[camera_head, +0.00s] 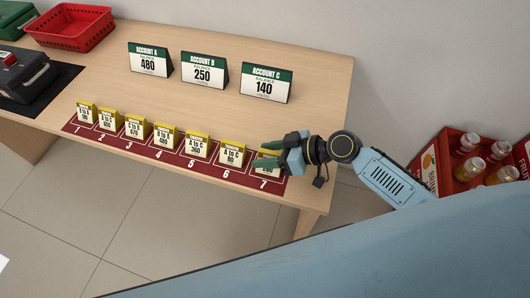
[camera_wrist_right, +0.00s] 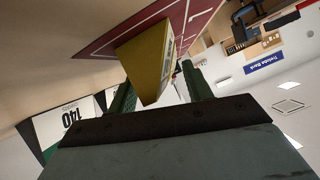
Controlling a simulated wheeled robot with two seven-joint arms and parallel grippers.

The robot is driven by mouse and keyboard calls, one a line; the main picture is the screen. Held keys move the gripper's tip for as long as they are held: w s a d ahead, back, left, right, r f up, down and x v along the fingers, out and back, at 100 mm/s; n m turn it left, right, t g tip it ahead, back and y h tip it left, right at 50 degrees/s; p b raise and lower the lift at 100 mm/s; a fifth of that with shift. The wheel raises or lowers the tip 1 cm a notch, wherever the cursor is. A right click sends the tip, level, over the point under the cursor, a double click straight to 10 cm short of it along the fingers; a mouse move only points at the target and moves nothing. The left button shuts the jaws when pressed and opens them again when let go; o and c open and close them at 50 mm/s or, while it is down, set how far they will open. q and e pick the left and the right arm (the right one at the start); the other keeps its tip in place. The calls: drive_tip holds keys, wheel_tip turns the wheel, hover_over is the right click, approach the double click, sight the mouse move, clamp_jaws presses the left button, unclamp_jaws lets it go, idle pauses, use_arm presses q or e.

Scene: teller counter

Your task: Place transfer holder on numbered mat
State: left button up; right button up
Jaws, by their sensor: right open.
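A red numbered mat (camera_head: 205,175) runs along the front edge of the counter, with slots 1 to 7. Yellow transfer holders with white cards stand on it in a row, among them one at slot 6 (camera_head: 232,154). The holder at slot 7 (camera_head: 267,170) is partly hidden by my right gripper (camera_head: 261,153). In the right wrist view, that yellow holder (camera_wrist_right: 148,58) stands on the red mat (camera_wrist_right: 118,35) between the green fingers of the right gripper (camera_wrist_right: 158,86). The fingers are open; contact cannot be told. My left gripper is not in view.
Account signs A (camera_head: 149,60), B (camera_head: 204,70) and C (camera_head: 266,84) stand behind the row. A red basket (camera_head: 70,28) and a dark device (camera_head: 22,78) are at the left. A red bottle crate (camera_head: 455,160) stands right of the counter. The middle of the counter is clear.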

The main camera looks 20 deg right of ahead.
drive_tip(key=v, duration=1.1)
drive_tip(key=shift+s+d+r, duration=0.1)
drive_tip(key=shift+d, duration=0.05)
